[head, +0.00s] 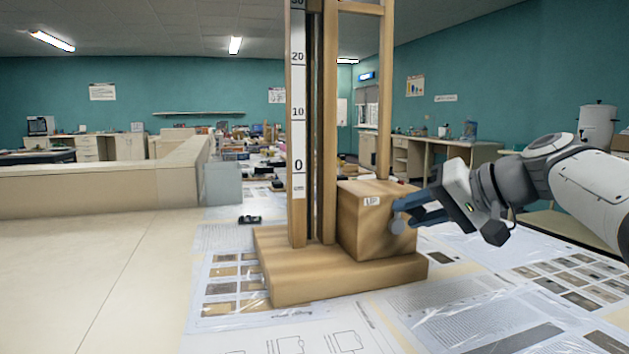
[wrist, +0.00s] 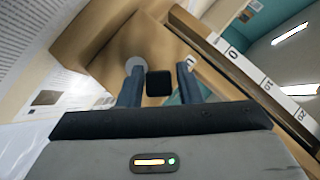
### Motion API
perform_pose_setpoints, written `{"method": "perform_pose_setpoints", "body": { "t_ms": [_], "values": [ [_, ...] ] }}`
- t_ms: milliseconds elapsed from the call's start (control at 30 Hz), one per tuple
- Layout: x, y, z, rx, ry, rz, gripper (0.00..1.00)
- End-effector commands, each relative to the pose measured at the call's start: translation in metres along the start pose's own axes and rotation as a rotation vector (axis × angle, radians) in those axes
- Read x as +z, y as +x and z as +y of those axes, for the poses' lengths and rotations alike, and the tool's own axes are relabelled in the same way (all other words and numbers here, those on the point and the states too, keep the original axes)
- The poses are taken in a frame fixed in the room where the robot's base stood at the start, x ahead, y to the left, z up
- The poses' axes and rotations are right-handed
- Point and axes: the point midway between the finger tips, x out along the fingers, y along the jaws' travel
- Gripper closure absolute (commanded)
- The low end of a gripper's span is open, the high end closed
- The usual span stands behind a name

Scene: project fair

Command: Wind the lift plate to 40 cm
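The wooden lift (head: 298,205) stands in the middle of the head view, with a white 0, 10, 20 and 30 scale (head: 298,110) on its left post. Its top is cut off, and I cannot make out the lift plate. A wooden box (head: 362,225) marked UP sits on its base. A grey disc (head: 398,225) shows at the box's right side, and in the wrist view (wrist: 136,65). My gripper (head: 405,212) is at this side. In the wrist view, a black square piece (wrist: 158,83), perhaps the crank handle, lies between the fingers, with narrow gaps beside it.
The lift's wooden base (head: 340,280) rests on a table covered with printed sheets (head: 450,310). A small dark object (head: 250,219) lies left of the lift. A low beige partition (head: 110,188) stands farther left.

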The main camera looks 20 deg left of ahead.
Motion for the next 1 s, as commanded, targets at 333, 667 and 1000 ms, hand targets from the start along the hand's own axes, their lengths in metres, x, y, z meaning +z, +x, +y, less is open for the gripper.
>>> {"method": "perform_pose_setpoints", "body": {
  "t_ms": [333, 667, 1000],
  "values": [
    [0.001, 0.001, 0.001, 0.001, 0.001, -0.002, 0.45],
    [0.0, -0.01, 0.0, 0.002, 0.001, 0.0, 0.45],
    [0.0, -0.038, 0.0, 0.002, 0.001, 0.0, 0.45]
  ]
}}
